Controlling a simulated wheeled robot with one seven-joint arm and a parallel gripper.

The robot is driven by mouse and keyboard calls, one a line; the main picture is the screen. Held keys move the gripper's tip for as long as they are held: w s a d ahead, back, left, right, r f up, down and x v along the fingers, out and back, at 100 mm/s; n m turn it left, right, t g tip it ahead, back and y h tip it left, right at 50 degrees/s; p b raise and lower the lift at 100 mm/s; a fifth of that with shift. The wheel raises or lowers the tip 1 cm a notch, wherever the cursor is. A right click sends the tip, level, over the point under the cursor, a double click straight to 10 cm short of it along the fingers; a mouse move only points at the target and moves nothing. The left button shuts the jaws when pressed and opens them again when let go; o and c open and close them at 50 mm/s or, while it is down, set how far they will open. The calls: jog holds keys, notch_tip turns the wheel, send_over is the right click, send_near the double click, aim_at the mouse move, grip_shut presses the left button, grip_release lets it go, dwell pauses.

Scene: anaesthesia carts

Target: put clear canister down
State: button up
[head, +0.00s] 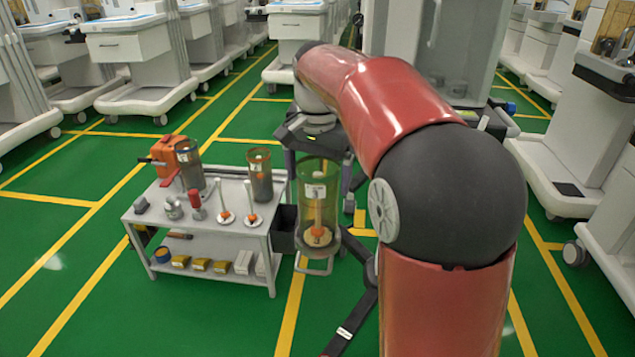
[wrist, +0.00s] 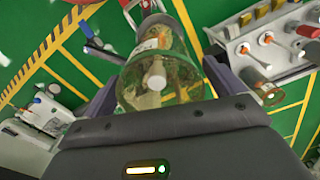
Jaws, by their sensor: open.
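The clear canister (head: 318,215) is a tall, yellowish, see-through cylinder with a white label, an orange and white part inside and a loop at its lower end. In the head view it is upright, right of the small grey cart, with green floor behind it. My gripper (head: 318,160) is at its upper part. In the wrist view, the canister (wrist: 160,75) lies between the two spread fingers of my gripper (wrist: 165,85). The jaws are open; I cannot tell whether the fingers touch it. Nothing is seen supporting it from below.
The grey cart (head: 140,218) carries a tall grey cylinder (head: 188,165), a second canister (head: 260,175), an orange case (head: 168,155) and small tools. Its lower shelf holds yellow and white boxes. A dark bin (head: 284,230) hangs at its right side. White anaesthesia carts stand around; open floor lies in front.

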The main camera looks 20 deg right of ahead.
notch_tip(320, 180, up, 10)
jog(key=shift+f+p, duration=0.25)
jog(key=shift+p, duration=0.6)
jog(key=shift+s, duration=0.3)
jog(key=s+f+n+t, duration=0.2)
jog(key=s+f+n, duration=0.2)
jog(key=s+f, duration=0.3)
jog(key=s+f+n+t, duration=0.3)
jog(key=s+f, duration=0.3)
jog(key=s, duration=0.9)
jog(key=shift+s+f+n+t, duration=0.3)
jog(key=shift+s+f+n, duration=0.1)
jog(key=shift+n, duration=0.2)
